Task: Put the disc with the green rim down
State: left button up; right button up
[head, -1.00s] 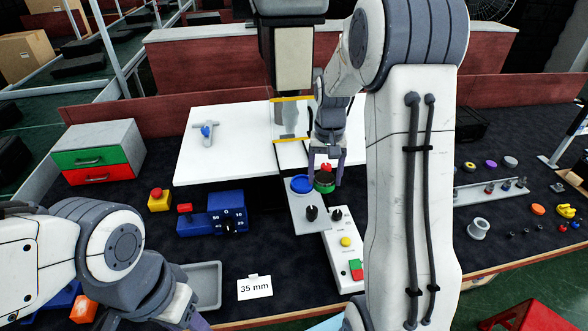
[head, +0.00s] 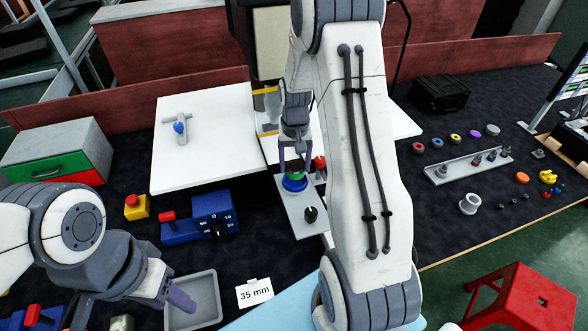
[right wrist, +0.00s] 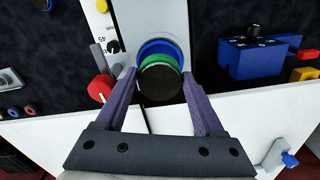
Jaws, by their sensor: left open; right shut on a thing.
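The disc with the green rim (head: 296,175) has a dark top and is between the fingers of my right gripper (head: 295,166), which is shut on it. It is directly over the round blue seat (head: 294,184) on the grey plate (head: 298,218). In the right wrist view the disc (right wrist: 162,82) covers the near part of the blue seat (right wrist: 157,47), and blue shows past its far edge. I cannot tell whether the disc touches the seat. My left gripper (head: 135,306) is open and empty at the lower left, beside the grey tray.
A red knob (head: 319,163) stands close beside the disc; it also shows in the right wrist view (right wrist: 101,88). A blue switch box (head: 205,217), a grey tray (head: 207,294) and a "35 mm" card (head: 255,292) are nearby.

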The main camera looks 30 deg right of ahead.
aim_at(295, 167)
notch_tip(295, 167, down, 3)
jog(key=shift+p, duration=0.3)
